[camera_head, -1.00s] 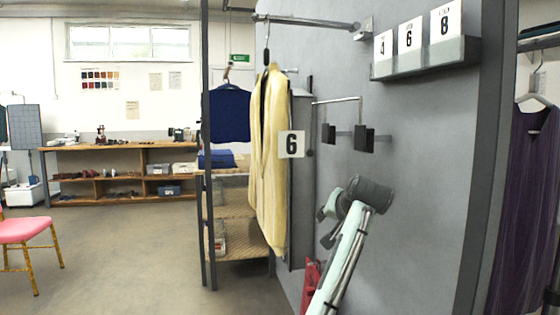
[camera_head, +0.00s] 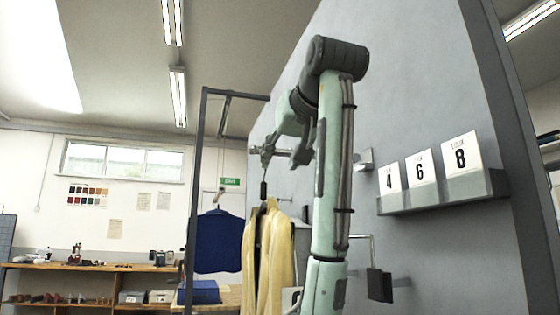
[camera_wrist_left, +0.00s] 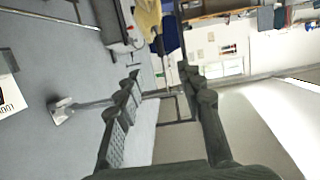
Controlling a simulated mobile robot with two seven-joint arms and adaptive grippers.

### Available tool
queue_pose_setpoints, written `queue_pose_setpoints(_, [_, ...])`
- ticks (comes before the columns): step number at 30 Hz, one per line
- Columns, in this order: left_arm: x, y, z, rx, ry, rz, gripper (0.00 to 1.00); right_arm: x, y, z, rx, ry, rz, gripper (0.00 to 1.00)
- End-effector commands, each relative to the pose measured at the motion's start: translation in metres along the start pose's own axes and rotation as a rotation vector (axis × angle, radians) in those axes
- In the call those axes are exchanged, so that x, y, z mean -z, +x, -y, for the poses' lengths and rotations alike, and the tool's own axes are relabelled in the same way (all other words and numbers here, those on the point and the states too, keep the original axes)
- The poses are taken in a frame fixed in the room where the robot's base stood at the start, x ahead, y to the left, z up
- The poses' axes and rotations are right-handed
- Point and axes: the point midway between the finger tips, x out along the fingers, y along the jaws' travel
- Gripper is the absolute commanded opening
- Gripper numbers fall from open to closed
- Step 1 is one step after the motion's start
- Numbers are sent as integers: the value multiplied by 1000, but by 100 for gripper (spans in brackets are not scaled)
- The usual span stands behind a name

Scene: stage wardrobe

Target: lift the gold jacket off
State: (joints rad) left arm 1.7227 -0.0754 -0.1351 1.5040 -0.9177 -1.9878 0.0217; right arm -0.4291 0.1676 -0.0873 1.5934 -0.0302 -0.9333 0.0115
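The gold jacket (camera_head: 270,255) hangs from its hanger (camera_head: 264,190) below the outer part of the wall rail (camera_head: 283,152). My left arm is raised in front of the wall and hides part of the rail and the jacket's right side. My left gripper (camera_head: 285,146) is up by the rail, above the jacket. In the left wrist view its fingers (camera_wrist_left: 160,72) are spread apart with nothing clamped between them. The jacket (camera_wrist_left: 148,18) shows there beyond the fingertips. Whether a finger touches the hanger hook, I cannot tell. My right gripper is not in view.
A holder (camera_head: 445,190) with number cards is on the wall to the right. A blue garment (camera_head: 218,242) hangs on a dark rack (camera_head: 197,150) to the left.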

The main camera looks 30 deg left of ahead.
Motion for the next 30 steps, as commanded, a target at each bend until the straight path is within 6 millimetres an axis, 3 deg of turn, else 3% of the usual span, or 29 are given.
queue_pose_setpoints(12, [-1,48,0,2,3,4,38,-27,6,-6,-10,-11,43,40])
queue_pose_setpoints(30, [-1,120,0,1,1,2,38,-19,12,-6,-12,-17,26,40])
